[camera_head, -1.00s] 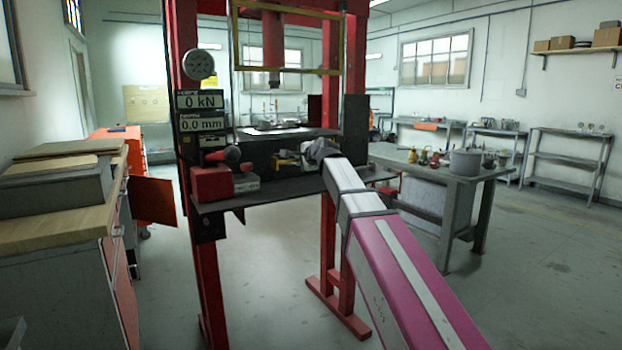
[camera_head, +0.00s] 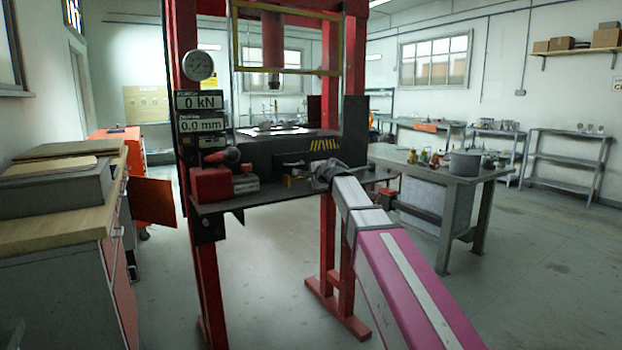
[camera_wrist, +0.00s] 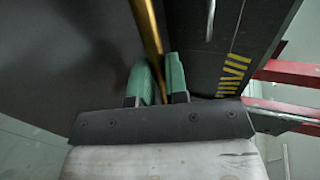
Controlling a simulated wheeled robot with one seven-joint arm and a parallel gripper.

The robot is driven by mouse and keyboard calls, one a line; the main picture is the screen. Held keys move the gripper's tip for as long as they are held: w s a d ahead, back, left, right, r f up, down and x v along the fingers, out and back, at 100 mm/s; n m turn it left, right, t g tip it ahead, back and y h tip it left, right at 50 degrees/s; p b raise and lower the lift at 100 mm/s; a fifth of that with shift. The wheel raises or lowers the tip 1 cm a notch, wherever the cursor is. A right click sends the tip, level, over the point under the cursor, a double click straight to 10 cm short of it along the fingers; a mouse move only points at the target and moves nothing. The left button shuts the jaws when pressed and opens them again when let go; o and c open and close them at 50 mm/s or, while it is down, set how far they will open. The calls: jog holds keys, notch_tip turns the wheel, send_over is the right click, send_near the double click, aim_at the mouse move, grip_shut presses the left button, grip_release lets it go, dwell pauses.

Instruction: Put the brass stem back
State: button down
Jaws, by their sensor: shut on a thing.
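The brass stem (camera_wrist: 147,28) is a thin golden rod in the wrist view. It runs from between my green fingertips up to the top edge of the picture, and its far end is out of view. My gripper (camera_wrist: 160,78) is shut on the stem. In the head view my gripper (camera_head: 322,170) is small and partly hidden by my wrist, just above the press's lower shelf and below the yellow stripes. A small yellowish piece (camera_head: 291,181) shows to its left; I cannot tell if it is the stem. I cannot make out the gate valve clearly.
The red press (camera_head: 183,60) has a dark lower shelf (camera_head: 265,192) carrying a red block (camera_head: 210,184). A dark panel with yellow stripes (camera_wrist: 234,75) is close on the right of my fingers. A workbench (camera_head: 445,172) with a pot stands right; floor between is open.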

jog(key=shift+f, duration=0.6)
jog(key=c, duration=1.1)
grip_release()
jog(key=shift+s+f, duration=0.1)
jog(key=shift+f, duration=0.05)
